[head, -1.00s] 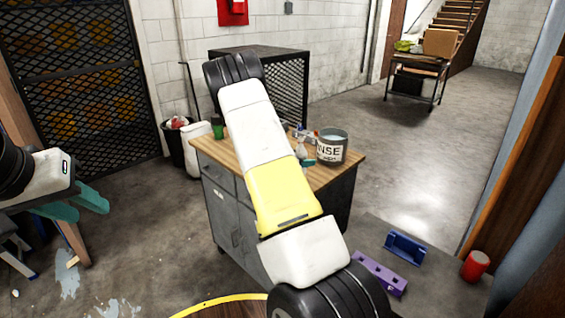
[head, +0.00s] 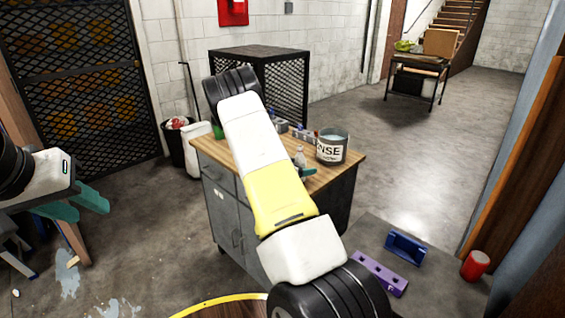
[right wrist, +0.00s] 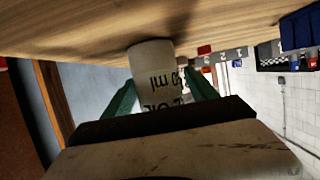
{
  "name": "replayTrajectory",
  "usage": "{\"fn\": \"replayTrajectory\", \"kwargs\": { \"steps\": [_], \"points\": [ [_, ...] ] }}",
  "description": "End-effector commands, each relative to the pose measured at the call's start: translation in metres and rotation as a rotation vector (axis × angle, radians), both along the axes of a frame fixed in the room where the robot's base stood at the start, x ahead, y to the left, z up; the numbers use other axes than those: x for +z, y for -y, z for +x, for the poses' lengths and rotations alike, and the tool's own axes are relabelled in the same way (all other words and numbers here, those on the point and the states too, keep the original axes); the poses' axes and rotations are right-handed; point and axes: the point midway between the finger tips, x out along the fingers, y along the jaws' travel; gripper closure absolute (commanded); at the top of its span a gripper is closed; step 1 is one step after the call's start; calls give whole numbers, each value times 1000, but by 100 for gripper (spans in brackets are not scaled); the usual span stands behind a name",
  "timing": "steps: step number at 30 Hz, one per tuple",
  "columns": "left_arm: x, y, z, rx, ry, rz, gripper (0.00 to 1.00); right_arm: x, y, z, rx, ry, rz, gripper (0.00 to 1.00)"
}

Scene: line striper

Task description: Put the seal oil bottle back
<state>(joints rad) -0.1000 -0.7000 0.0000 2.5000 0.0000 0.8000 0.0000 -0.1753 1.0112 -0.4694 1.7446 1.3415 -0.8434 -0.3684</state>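The seal oil bottle is a white cylinder with dark lettering (right wrist: 152,62) in the right wrist view, where it appears upside down. My right gripper (right wrist: 160,92) has its green fingers on both sides of it, apparently touching. The bottle's end is at or close to the wooden worktop; I cannot tell whether it touches. In the head view a small pale bottle (head: 299,155) shows beside a green fingertip of my right gripper (head: 307,171), mostly hidden by my right arm. My left gripper (head: 78,205) is empty, its green fingers apart, over the floor at left.
The wooden worktop (head: 340,172) tops a grey cabinet. A grey tin (head: 332,148) stands right of the bottle. A blue holder (head: 405,247), a purple block (head: 380,273) and a red can (head: 475,265) are on the grey surface in front.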

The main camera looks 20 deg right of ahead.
Motion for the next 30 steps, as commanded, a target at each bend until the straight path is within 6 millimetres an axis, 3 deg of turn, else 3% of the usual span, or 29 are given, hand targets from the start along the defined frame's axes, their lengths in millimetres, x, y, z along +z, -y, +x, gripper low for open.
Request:
{"fn": "replayTrajectory", "kwargs": {
  "steps": [8, 21, 30],
  "points": [
    [0, 0, 0, 0, 0, 0, 64, 3, -4, -1, 1, 0, 0, 33],
    [0, 0, 0, 0, 0, 0, 64, 34, -78, -31, 2, 1, 0, 33],
    [0, 0, 0, 0, 0, 0, 64, 47, -105, -40, 14, 7, 18, 33]
  ]
}}
